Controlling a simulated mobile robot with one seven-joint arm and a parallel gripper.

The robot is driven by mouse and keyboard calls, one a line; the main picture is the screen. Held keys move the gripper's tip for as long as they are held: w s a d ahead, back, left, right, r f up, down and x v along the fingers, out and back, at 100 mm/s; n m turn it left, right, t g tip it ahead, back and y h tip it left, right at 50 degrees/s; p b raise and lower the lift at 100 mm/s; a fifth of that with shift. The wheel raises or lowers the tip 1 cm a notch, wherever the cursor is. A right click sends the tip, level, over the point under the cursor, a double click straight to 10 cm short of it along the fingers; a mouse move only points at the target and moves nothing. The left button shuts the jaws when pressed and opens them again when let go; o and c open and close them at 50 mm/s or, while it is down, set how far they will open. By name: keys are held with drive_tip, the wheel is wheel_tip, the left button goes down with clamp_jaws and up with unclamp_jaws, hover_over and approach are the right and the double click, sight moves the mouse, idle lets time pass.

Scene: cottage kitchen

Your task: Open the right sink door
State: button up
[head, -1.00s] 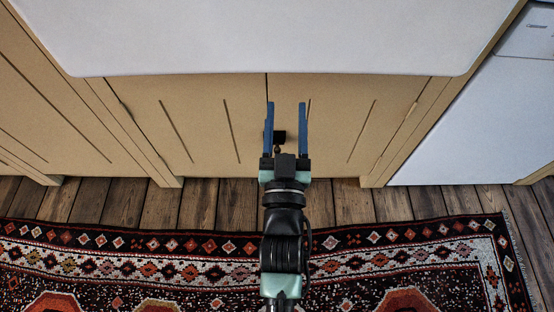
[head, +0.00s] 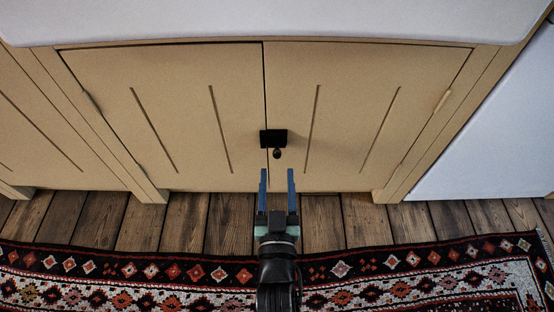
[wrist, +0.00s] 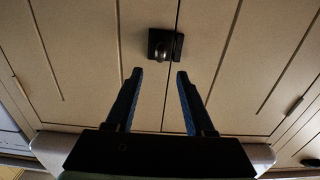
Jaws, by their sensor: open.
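The right sink door (head: 345,110) is tan with grooves and stands shut beside the left sink door (head: 170,115). A black latch (head: 273,139) with a round knob sits at the seam between them, its knob on the right door's side. My gripper (head: 277,176) is open and empty, its blue fingers pointing at the doors just below the knob in the head view. In the wrist view, which is turned over, the latch (wrist: 163,46) shows beyond my open fingertips (wrist: 159,72), apart from them. The right door appears on the left there.
The white sink (head: 270,20) overhangs the doors along the top. A white appliance (head: 490,130) stands to the right, and another tan cabinet (head: 50,125) to the left. A patterned rug (head: 150,275) lies on the wooden floor (head: 345,220) in front.

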sight(277, 153)
drive_tip(key=shift+w+b, duration=0.95)
drive_tip(key=shift+w, duration=2.25)
clamp_jaws()
